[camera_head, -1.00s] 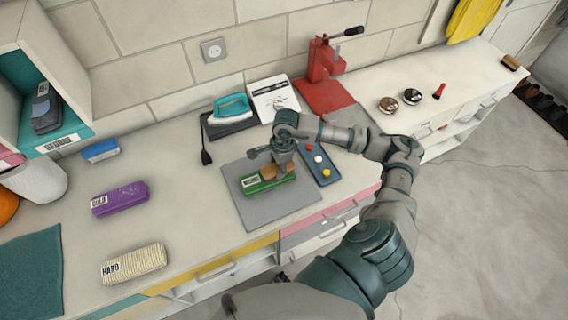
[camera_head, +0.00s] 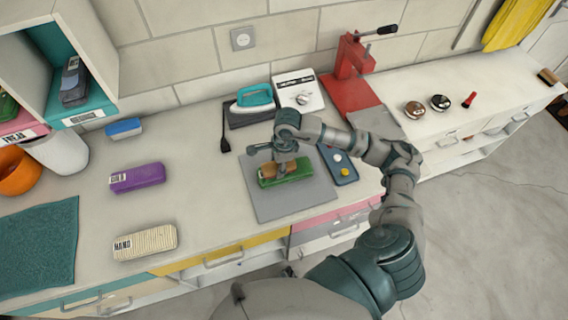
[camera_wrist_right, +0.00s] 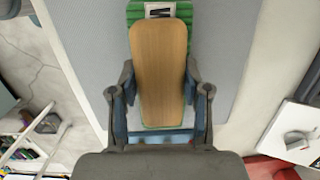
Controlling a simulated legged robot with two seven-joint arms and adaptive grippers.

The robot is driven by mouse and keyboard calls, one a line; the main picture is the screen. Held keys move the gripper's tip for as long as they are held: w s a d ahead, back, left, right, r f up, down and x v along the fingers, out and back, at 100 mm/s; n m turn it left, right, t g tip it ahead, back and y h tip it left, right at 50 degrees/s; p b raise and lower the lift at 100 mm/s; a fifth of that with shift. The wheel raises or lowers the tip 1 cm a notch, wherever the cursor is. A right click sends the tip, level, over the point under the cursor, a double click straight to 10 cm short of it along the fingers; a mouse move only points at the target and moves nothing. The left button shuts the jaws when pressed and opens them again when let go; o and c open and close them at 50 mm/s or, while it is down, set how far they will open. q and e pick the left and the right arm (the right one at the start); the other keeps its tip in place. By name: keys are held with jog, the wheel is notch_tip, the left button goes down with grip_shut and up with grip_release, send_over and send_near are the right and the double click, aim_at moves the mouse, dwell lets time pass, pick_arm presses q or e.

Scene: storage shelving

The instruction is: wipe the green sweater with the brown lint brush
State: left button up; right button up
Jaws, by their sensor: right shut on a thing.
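The green sweater (camera_head: 300,175) lies folded as a small block on a grey mat (camera_head: 318,196) on the counter. It also shows in the right wrist view (camera_wrist_right: 134,14), with a white label at its far end partly covered. The brown lint brush (camera_wrist_right: 160,65) lies lengthwise over the sweater, hiding most of it; in the head view the brush (camera_head: 270,170) is partly behind my gripper. My right gripper (camera_wrist_right: 158,100) is shut on the brush, a finger at each side. Whether brush and sweater touch is hard to tell. My left gripper is out of view.
A blue button panel (camera_head: 343,176) lies right of the mat. An iron (camera_head: 253,98), a white dial box (camera_head: 298,92) and a red press (camera_head: 352,60) stand behind. Purple (camera_head: 137,178) and cream (camera_head: 146,243) folded bundles lie left, with bare counter between.

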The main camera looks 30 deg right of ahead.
jog(key=shift+d, duration=0.6)
jog(key=shift+d+r+p, duration=0.3)
jog(key=shift+r+p, duration=0.25)
jog(key=shift+r, duration=0.25)
jog(key=r+p, duration=0.1)
jog(key=r, duration=0.1)
jog(key=a+r+p, duration=0.1)
jog(key=r, duration=0.1)
jog(key=shift+a, duration=0.2)
jog(key=shift+r, duration=0.35)
jog(key=shift+d+f, duration=0.15)
jog(key=shift+d, duration=0.2)
jog(key=shift+d+p, duration=0.25)
jog(key=shift+p, duration=0.05)
jog(key=shift+r, duration=0.5)
jog(key=shift+a+r+p, duration=0.2)
jog(key=shift+r+p, duration=0.3)
jog(key=shift+r, duration=0.4)
jog(key=shift+a+r, duration=0.15)
jog(key=shift+a, duration=0.15)
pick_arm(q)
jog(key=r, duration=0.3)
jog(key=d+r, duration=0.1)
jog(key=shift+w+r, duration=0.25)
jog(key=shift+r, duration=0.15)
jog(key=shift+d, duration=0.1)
pick_arm(e)
jog(key=shift+d, duration=0.2)
